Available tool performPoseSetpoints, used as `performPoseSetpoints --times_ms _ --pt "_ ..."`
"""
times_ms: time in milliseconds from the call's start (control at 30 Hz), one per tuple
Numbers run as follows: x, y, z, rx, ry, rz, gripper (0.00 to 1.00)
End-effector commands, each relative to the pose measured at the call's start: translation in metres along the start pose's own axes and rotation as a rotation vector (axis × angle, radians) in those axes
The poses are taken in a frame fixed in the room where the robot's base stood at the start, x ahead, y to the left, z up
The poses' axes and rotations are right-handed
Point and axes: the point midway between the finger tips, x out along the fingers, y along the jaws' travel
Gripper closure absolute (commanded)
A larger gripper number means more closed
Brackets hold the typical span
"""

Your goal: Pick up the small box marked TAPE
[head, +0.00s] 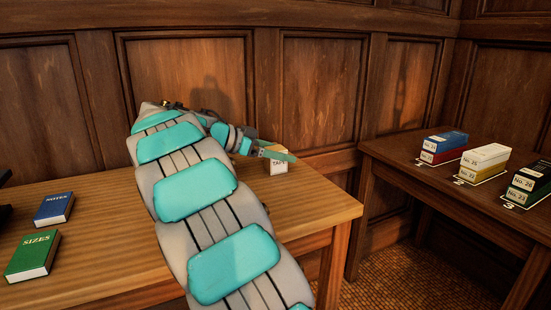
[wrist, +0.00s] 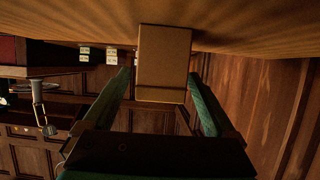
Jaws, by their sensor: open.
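The small box marked TAPE (head: 279,165) stands on the wooden table near its right back part in the head view. Its label faces my camera, and a finger of my gripper partly covers its top. In the wrist view a plain brown box (wrist: 165,62) sits between and just beyond the fingertips. My gripper (wrist: 162,85) is open, with one green finger on each side of that box and visible gaps. In the head view my gripper (head: 272,153) is at the box, and I cannot tell there whether it touches it.
The wooden table (head: 110,210) also holds a blue NOTES book (head: 54,208) and a green SIZES book (head: 33,254) at left. A second table (head: 400,165) at right carries several numbered boxes (head: 483,160) in stacks. A panelled wall (head: 320,90) stands close behind the box.

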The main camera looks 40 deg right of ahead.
Motion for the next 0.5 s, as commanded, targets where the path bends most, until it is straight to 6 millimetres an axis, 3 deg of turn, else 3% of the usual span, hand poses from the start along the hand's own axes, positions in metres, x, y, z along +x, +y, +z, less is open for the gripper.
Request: performPoseSetpoints --times_ms 133,367,500 --pt "0.019 0.000 -0.001 -0.002 0.000 0.000 0.09" --pt "0.022 0.000 0.000 -0.001 0.001 -0.002 0.09" --pt "0.022 0.000 0.000 -0.001 0.000 -0.002 0.22"
